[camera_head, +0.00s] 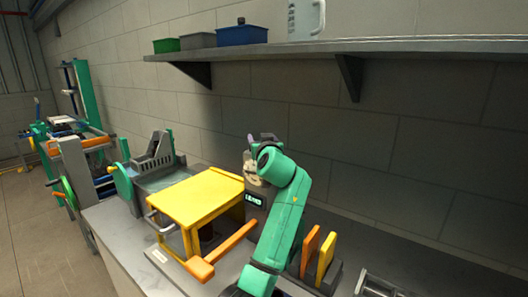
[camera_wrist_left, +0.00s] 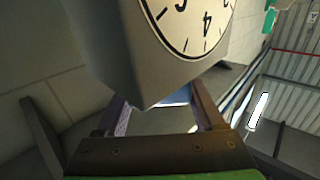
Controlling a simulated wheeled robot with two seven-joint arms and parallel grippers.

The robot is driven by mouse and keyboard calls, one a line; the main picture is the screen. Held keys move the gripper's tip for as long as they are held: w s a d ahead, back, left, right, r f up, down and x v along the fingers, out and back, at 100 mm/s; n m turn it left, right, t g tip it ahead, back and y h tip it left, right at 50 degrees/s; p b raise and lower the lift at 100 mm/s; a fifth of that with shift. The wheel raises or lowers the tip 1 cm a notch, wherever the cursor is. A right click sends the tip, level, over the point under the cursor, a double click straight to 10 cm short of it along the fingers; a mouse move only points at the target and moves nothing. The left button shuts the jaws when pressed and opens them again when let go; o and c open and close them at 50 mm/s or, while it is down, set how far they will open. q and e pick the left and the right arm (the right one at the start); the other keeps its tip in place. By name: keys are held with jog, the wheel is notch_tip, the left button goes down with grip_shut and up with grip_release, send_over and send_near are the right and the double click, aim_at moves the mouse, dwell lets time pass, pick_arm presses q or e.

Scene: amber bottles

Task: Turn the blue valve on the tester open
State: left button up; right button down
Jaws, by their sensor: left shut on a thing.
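The tester is a grey box with a lit display (camera_head: 255,199) in the head view, partly hidden behind my green left arm. In the left wrist view a grey housing with a white dial gauge (camera_wrist_left: 192,22) fills the top, very close to my fingers. My left gripper (camera_wrist_left: 163,108) reaches the upper part of the tester. Its two fingers stand either side of a small blue piece, which looks like the blue valve (camera_wrist_left: 178,96); the housing hides most of it. The fingers are shut on it. How far it is turned cannot be told. My right gripper is not in view.
A yellow stand (camera_head: 195,197) with an orange bar (camera_head: 222,252) is left of my arm. Orange and yellow upright plates (camera_head: 326,255) stand to its right. A wall shelf (camera_head: 400,46) with green, grey and blue bins (camera_head: 242,36) hangs above.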

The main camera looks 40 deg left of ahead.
pick_arm(q)
jog(key=n+g+y+b, duration=0.1)
jog(key=n+g, duration=0.1)
jog(key=shift+s+a+f+g+y+b, duration=0.1)
jog(key=shift+s+f+g+y+b, duration=0.05)
jog(key=shift+f+g+y+b, duration=0.2)
jog(key=shift+s+a+r+n+g+y+b, duration=0.15)
jog(key=shift+n+g+y+b, duration=0.2)
jog(key=shift+n+g, duration=0.25)
jog(key=shift+s+r+n+g+y, duration=0.2)
jog(key=shift+n+g+y, duration=0.4)
jog(key=shift+g, duration=0.65)
jog(key=n+g, duration=0.1)
jog(key=g+p, duration=0.1)
jog(key=n+g, duration=0.1)
jog(key=shift+s+a+r+n+g+p, duration=0.1)
jog(key=shift+s+r+n+g+p, duration=0.2)
jog(key=shift+g+p, duration=0.1)
jog(key=shift+s+f+n+g+p, duration=0.15)
jog(key=shift+s+n+g+p, duration=0.1)
jog(key=shift+n+g+p, duration=0.75)
jog(key=shift+f+g, duration=0.1)
jog(key=shift+g, duration=0.6)
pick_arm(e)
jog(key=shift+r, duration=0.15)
pick_arm(q)
jog(key=shift+s+f, duration=0.1)
jog(key=o, duration=1.4)
